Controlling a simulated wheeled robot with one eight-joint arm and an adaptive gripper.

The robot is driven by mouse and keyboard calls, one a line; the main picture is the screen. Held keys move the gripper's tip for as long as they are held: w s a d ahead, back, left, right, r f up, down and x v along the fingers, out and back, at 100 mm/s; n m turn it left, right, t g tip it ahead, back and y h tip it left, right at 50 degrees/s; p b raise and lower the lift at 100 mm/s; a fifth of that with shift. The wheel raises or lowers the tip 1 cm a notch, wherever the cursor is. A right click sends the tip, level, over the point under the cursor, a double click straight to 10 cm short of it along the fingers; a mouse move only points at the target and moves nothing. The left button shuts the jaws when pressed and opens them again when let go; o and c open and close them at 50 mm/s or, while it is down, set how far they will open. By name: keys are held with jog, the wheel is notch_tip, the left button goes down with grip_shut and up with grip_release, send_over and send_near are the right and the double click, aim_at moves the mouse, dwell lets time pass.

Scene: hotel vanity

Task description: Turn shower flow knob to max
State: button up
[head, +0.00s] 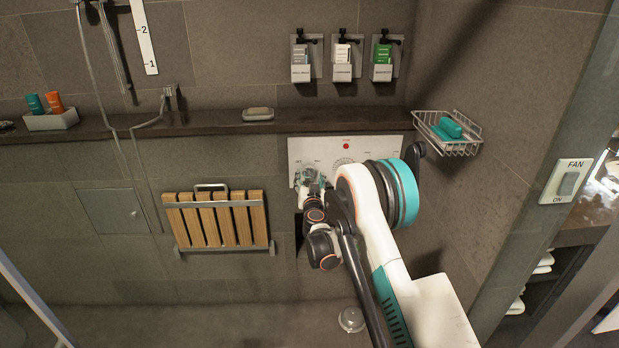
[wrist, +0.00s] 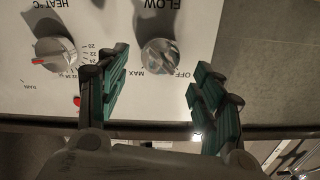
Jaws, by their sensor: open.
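The flow knob (wrist: 160,57) is a round silver knob under the word FLOW on a white control panel (wrist: 215,30); the panel appears upside down in the wrist view. MAX is printed at its lower left and OFF at its lower right. Its pointer is not clear. My gripper (wrist: 156,72) is open, with a dark green-padded finger on either side, just below the knob in the picture, not closed on it. In the head view my gripper (head: 311,178) is in front of the left part of the panel (head: 385,147) and covers most of the knob.
The HEAT knob (wrist: 55,55), with a red mark, is left of the flow knob in the wrist view. A dark ledge (head: 215,122) runs above the panel. A wire soap basket (head: 457,148) hangs to the right, and a folded wooden seat (head: 218,220) to the left.

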aim_at(309, 172)
jog(key=shift+w+b, duration=0.3)
jog(key=shift+w, duration=1.15)
jog(key=c, duration=1.1)
jog(key=shift+o, duration=0.2)
